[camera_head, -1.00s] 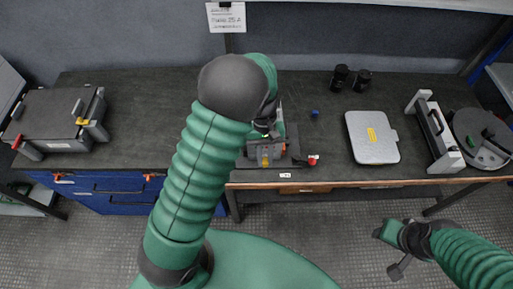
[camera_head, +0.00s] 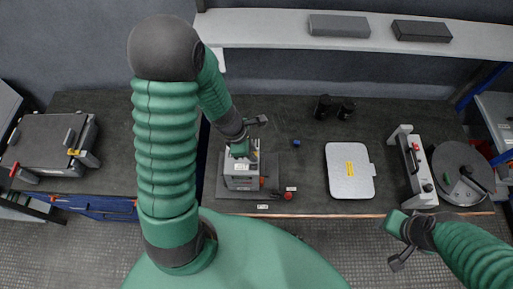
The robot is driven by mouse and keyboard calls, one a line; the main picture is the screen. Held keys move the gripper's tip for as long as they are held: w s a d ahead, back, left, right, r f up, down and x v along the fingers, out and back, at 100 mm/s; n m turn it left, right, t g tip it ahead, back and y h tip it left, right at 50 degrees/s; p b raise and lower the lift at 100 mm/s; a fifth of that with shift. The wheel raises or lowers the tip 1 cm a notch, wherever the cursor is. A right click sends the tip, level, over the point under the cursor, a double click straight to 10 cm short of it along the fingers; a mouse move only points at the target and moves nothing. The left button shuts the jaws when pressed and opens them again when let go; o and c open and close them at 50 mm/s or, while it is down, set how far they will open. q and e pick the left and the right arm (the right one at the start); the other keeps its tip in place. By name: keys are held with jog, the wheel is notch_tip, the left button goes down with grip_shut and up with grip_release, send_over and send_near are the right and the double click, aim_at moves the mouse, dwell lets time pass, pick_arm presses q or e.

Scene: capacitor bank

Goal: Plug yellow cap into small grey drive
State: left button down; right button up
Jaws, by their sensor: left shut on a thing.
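The small grey drive (camera_head: 242,176) looks to be the light grey box standing on a dark plate on the bench, left of centre. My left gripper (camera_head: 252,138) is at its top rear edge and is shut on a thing. That thing is mostly hidden by the gripper; only a small yellowish bit shows, so I cannot tell for certain that it is the yellow cap or whether it touches the drive. My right gripper (camera_head: 393,243) is open and empty, low at the right, in front of the bench edge.
A red button (camera_head: 288,196) sits right of the drive. A silver case (camera_head: 350,171), a small blue piece (camera_head: 297,142), two black cylinders (camera_head: 323,107) and a grey handled frame (camera_head: 412,166) stand further right. A dark box (camera_head: 50,144) is at left. A shelf (camera_head: 270,28) hangs above.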

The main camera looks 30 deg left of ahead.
pick_arm(q)
jog(key=f+b, duration=0.1)
jog(key=f, duration=0.1)
jog(key=f+b, duration=0.1)
jog(key=shift+w+a+b, duration=0.2)
jog(key=shift+w+b, duration=0.05)
jog(key=shift+b, duration=0.1)
jog(key=shift+f+b, duration=0.4)
jog(key=shift+f, duration=0.05)
jog(key=shift+s+d+f+b, duration=0.1)
jog(key=shift+s+f+b, duration=0.4)
jog(key=shift+f+b, duration=0.45)
jog(key=shift+w+f, duration=0.1)
jog(key=shift+w, duration=0.2)
pick_arm(e)
jog(key=f, duration=0.5)
jog(key=shift+s+f, duration=0.2)
jog(key=shift+f, duration=0.05)
pick_arm(q)
jog(key=shift+s, duration=0.2)
pick_arm(e)
jog(key=shift+s+a+r, duration=0.1)
jog(key=shift+s+a, duration=0.05)
jog(key=shift+s, duration=0.05)
pick_arm(q)
jog(key=shift+w, duration=0.1)
